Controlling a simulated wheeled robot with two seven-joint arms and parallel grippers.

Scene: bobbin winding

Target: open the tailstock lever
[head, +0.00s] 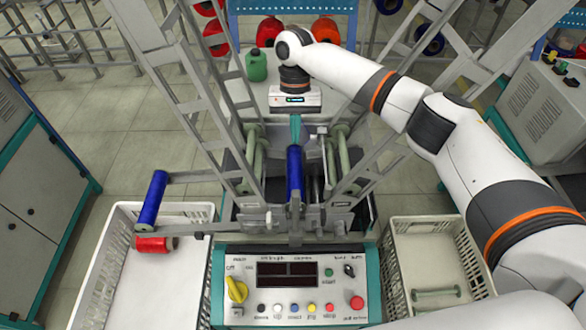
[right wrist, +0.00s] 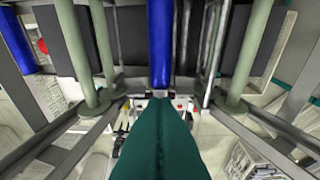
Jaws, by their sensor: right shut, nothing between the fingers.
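A blue bobbin (head: 295,172) lies in the middle of the winding machine, and it also shows in the right wrist view (right wrist: 160,45). A grey upright bar (head: 295,222) stands at its near end; I cannot tell whether this is the tailstock lever. My right gripper (head: 295,140) reaches in from the upper right and points down near the far end of the bobbin. Its teal fingers (right wrist: 157,102) are shut and empty. They hide part of the machine in the right wrist view, and I cannot tell whether they touch it. My left gripper is out of view.
The control panel (head: 290,255) is in front. A white crate (head: 97,262) stands left, with a red bobbin (head: 153,244) and a second blue bobbin (head: 152,198) by its far edge. A right crate (head: 430,240) holds a green rod (head: 436,293). Slanted grey frames (head: 215,90) flank the machine.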

